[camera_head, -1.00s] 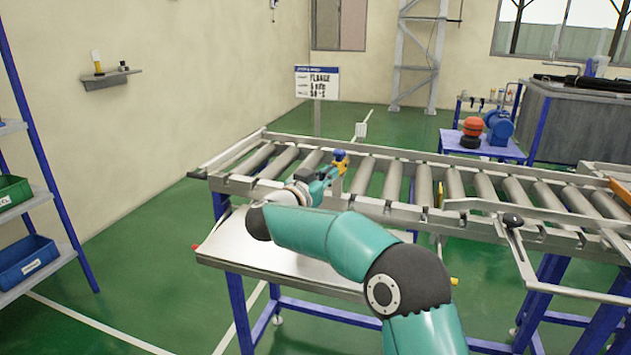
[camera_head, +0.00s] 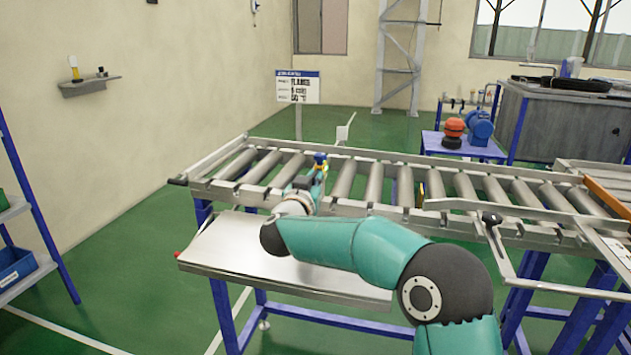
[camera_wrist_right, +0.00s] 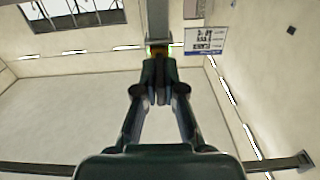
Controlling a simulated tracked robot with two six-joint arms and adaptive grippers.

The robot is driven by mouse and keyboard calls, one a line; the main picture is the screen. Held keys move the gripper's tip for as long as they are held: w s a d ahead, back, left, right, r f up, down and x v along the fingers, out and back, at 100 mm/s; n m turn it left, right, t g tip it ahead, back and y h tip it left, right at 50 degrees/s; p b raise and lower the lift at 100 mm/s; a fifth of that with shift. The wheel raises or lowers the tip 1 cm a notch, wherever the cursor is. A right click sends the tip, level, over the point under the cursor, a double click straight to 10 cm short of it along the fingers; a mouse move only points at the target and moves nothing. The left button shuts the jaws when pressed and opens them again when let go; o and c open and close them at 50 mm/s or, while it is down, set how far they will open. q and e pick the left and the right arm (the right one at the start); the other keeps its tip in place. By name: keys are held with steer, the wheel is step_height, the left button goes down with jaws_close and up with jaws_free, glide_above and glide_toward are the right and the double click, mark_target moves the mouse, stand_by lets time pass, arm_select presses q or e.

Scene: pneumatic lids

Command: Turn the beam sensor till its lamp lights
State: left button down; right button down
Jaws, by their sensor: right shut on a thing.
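In the right wrist view, the fingertips (camera_wrist_right: 158,88) close together just below the sensor (camera_wrist_right: 158,49), which shows a dark orange middle with bright yellow-green edges. The fingers hide part of it, and I cannot tell whether a lamp is lit. My left gripper is not in view.
The roller conveyor (camera_head: 262,193) runs across the middle, with a bare metal shelf (camera_head: 232,246) at its near side. A sign (camera_head: 298,87) stands behind it. A black-knobbed lever (camera_head: 491,219) is at the right. A blue table (camera_head: 487,151) holds a pump.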

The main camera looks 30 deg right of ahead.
steer(key=c, duration=1.3)
jaws_free()
steer(key=v, duration=1.2)
